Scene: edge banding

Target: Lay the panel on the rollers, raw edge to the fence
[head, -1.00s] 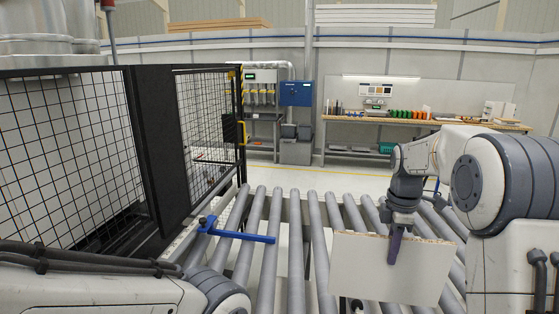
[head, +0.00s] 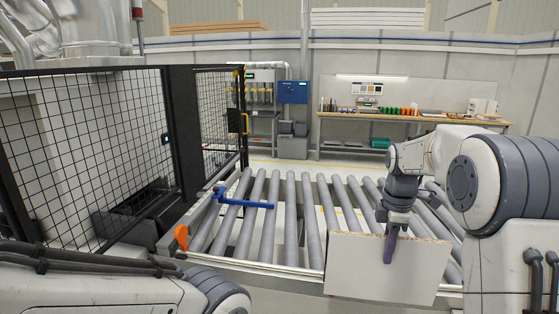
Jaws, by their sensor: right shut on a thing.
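A white panel (head: 372,272) with a brown raw-looking top edge hangs upright at the near side of the roller conveyor. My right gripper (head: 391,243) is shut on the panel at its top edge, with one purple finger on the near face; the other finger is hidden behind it. The grey rollers (head: 289,215) run away from me, left of and behind the panel. A blue bar (head: 246,203) lies across the left rollers; I cannot tell whether it is the fence. My left arm shows at lower left, but its gripper is out of view.
A black mesh guard (head: 75,150) stands left of the rollers. An orange part (head: 181,238) sits at the conveyor's near left corner. A workbench (head: 410,119) and a blue cabinet (head: 293,92) stand far back. The middle rollers are bare.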

